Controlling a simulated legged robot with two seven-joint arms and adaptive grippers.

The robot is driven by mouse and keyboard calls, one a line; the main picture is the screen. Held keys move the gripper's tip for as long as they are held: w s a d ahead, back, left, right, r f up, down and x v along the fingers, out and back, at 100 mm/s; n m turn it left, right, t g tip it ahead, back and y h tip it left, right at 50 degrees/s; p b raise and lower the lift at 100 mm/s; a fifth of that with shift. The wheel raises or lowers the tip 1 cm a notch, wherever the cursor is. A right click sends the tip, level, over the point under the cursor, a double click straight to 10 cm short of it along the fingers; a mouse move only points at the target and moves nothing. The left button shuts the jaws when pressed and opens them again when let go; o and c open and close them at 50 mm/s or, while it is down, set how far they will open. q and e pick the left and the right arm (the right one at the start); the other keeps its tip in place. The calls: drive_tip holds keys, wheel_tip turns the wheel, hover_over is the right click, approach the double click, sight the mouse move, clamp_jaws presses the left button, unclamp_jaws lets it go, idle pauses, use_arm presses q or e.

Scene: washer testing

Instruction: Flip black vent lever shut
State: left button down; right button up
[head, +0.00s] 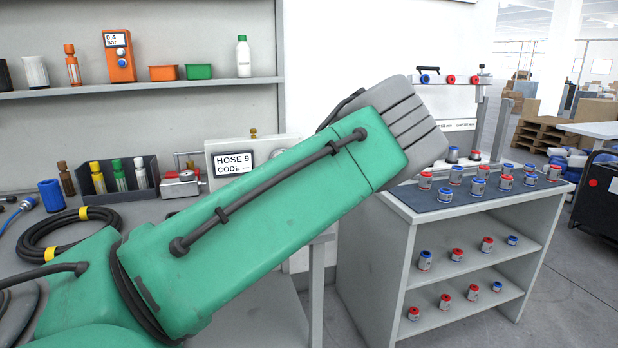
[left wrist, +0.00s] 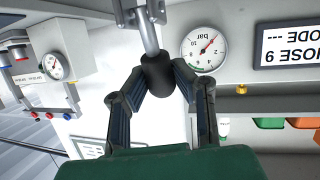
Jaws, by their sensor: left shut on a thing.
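In the left wrist view, the black lever grip (left wrist: 158,76) sits at the end of a metal rod (left wrist: 148,30) that comes in from the top edge. My left gripper (left wrist: 160,82) has one finger on each side of the black grip and is shut on it. In the head view my green left arm crosses the picture from lower left to the middle and hides the lever and the fingers. My right gripper is in neither view.
A pressure gauge (left wrist: 203,48) and the HOSE 9 display (left wrist: 288,46) are close beside the rod. A second gauge (left wrist: 53,67) is at the left. A cart (head: 386,240) with several red and blue fittings stands at right. A black hose coil (head: 62,232) lies on the bench.

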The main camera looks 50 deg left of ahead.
use_arm(q)
drive_tip(key=c, duration=1.3)
unclamp_jaws()
drive_tip(key=shift+d+f, duration=0.2)
drive_tip(key=shift+f, duration=0.3)
drive_tip(key=shift+d+r, duration=0.1)
drive_tip(key=shift+r, duration=0.2)
drive_tip(key=v, duration=1.2)
drive_tip(key=shift+f, duration=0.1)
